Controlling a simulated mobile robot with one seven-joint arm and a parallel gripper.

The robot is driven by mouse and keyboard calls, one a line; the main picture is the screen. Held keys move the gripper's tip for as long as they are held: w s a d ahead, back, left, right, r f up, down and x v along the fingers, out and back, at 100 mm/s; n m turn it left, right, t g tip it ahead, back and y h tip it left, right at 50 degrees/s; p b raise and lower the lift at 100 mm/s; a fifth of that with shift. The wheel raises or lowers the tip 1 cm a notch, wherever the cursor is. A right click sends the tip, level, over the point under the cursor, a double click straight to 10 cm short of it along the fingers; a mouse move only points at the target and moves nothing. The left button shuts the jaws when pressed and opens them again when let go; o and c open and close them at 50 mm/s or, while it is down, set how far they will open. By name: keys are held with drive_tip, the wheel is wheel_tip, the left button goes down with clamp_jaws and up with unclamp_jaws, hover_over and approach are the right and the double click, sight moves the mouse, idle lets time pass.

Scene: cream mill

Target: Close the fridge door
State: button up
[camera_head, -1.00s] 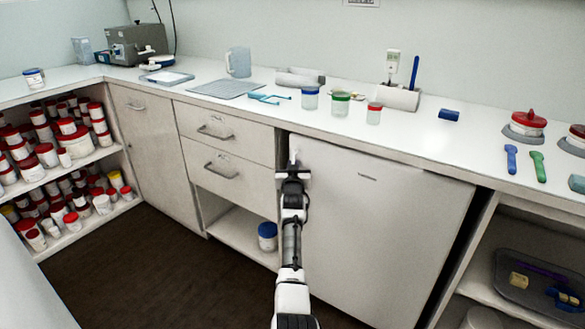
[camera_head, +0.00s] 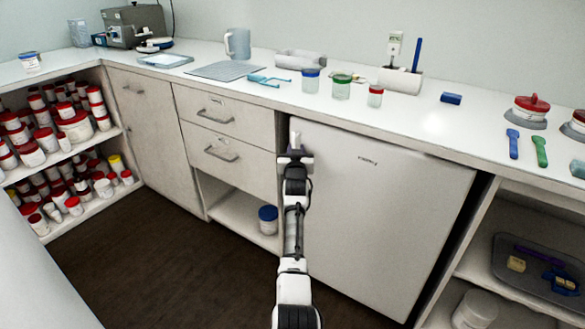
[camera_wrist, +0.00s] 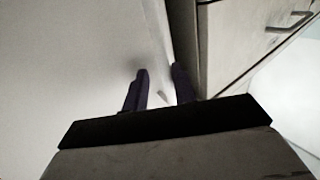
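The white fridge door (camera_head: 390,215) stands under the counter, right of the drawers. It looks nearly flush with the fronts beside it; I cannot tell whether a small gap remains at its left edge. My gripper (camera_head: 295,138) is at the upper left edge of the door, by the seam with the drawers. In the wrist view, the white door face (camera_wrist: 75,75) fills the left side. The two dark fingers of my gripper (camera_wrist: 160,88) are apart, with the pale door edge showing between and beyond them. Whether they touch the door is unclear.
Drawers with handles (camera_head: 222,153) are just left of the door. The counter (camera_head: 420,120) above holds cups and tools. Open shelving with a grey tray (camera_head: 510,278) is at the right. Red-lidded jars (camera_head: 75,125) fill shelves at the left. The dark floor (camera_head: 150,260) is clear.

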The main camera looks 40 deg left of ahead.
drive_tip(key=v, duration=1.2)
drive_tip(key=shift+s+a, duration=0.25)
drive_tip(key=shift+s, duration=0.25)
